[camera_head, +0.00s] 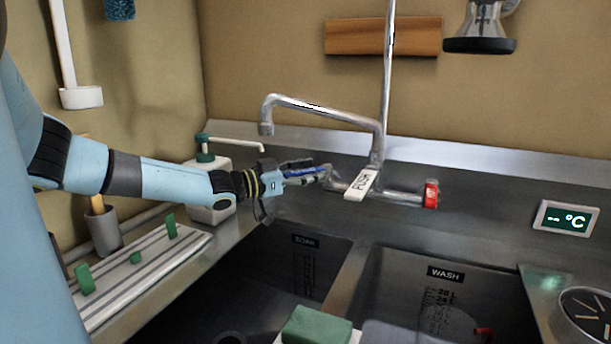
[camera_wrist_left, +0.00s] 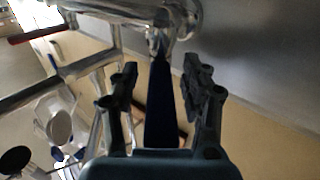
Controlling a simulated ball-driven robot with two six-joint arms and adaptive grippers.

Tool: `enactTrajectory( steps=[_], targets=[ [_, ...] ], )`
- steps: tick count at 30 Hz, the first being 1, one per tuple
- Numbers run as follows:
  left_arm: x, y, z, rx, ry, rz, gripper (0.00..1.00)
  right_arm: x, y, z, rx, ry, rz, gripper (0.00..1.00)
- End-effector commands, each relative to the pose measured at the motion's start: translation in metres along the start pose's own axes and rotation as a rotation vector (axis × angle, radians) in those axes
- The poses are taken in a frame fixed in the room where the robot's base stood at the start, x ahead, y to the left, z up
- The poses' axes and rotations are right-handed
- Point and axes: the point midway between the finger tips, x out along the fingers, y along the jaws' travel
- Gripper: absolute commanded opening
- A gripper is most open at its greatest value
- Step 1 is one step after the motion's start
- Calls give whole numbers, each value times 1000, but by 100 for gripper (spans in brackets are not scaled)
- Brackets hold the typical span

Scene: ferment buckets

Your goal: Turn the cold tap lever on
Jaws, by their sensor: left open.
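The chrome tap (camera_head: 378,150) stands at the back of the sink, with its spout swung left. A blue lever (camera_head: 298,164), which I take as the cold one, sits on its left end, partly hidden by my left gripper (camera_head: 308,174). A red lever (camera_head: 431,194) is on its right end. In the left wrist view, the long dark blue lever (camera_wrist_left: 160,105) lies between the two fingers of my open left gripper (camera_wrist_left: 162,85), with gaps visible on both sides. My right gripper is not in view.
A white PUSH tag (camera_head: 361,185) hangs at the tap's middle. A soap pump bottle (camera_head: 209,190) stands just behind my left wrist. Two basins lie below; a green-topped block (camera_head: 318,326) is at the front.

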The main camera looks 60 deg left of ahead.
Motion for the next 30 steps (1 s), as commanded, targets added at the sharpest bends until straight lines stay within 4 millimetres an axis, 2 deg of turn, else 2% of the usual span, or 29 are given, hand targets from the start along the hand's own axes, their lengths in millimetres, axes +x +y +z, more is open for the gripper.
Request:
enactTrajectory(
  steps=[5,21,30],
  targets=[
    [-16,0,1,2,-6,4,46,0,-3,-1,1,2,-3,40],
    [-97,1,2,1,-10,4,46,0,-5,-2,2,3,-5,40],
    [-116,1,1,1,-3,3,46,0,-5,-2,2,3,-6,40]
  ],
)
